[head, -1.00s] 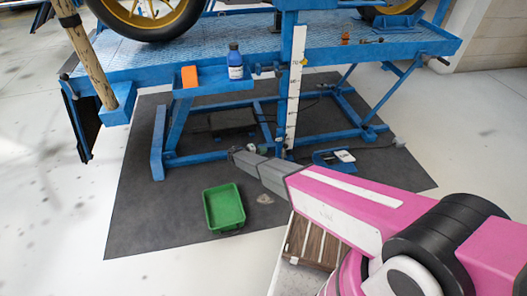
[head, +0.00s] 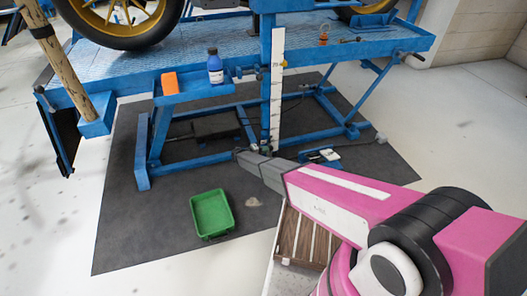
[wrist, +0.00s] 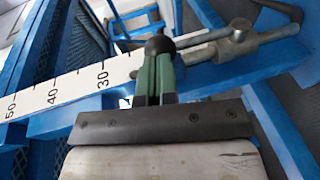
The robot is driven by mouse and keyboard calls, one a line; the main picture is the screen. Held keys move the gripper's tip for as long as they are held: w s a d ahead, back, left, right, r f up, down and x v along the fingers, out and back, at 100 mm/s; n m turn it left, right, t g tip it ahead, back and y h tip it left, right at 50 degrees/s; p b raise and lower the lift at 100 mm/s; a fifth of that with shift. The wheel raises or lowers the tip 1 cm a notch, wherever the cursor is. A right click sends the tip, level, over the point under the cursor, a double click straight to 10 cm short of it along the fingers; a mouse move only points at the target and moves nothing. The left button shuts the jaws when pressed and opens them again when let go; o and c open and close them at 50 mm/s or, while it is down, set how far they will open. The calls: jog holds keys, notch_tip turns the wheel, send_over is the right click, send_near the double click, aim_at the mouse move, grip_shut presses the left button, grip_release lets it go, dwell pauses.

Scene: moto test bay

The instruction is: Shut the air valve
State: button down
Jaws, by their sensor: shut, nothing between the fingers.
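My gripper (head: 239,153) is low beside the foot of the blue lift post, near the white scale (head: 277,100). In the wrist view its green fingers (wrist: 155,75) are together and empty. A round black knob (wrist: 158,45) shows right at the fingertips; I cannot tell whether they touch it. Metal rods run from behind the knob to a grey metal cylinder (wrist: 239,28) at the right. I cannot tell for certain whether these are parts of the air valve. A small fitting (head: 250,71) sits on the post at table height, too small to make out.
The blue motorcycle lift (head: 230,50) stands ahead, with crossing frame bars below. A green tray (head: 198,228) lies on the dark mat (head: 130,235). Open floor is at the left.

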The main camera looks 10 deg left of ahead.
jog(key=shift+d+r, duration=0.1)
jog(key=shift+w+d+r+m+g+y, duration=0.2)
jog(key=shift+w+d+g+y, duration=0.15)
jog(key=shift+d+y, duration=0.2)
jog(key=shift+w+d+r+m+g+y, duration=0.1)
jog(key=shift+w+d+r+g+y, duration=0.15)
jog(key=shift+d+g+y, duration=0.25)
jog(key=w+d+f+m+g+y, duration=0.1)
jog(key=w+d+f+g+y, duration=0.5)
jog(key=d+y, duration=0.3)
jog(key=shift+d+f+g+y, duration=0.3)
jog(key=shift+f+g+y, duration=0.25)
jog(key=shift+y, duration=0.1)
jog(key=shift+w+f, duration=0.1)
jog(key=shift+f, duration=0.05)
dwell(0.3)
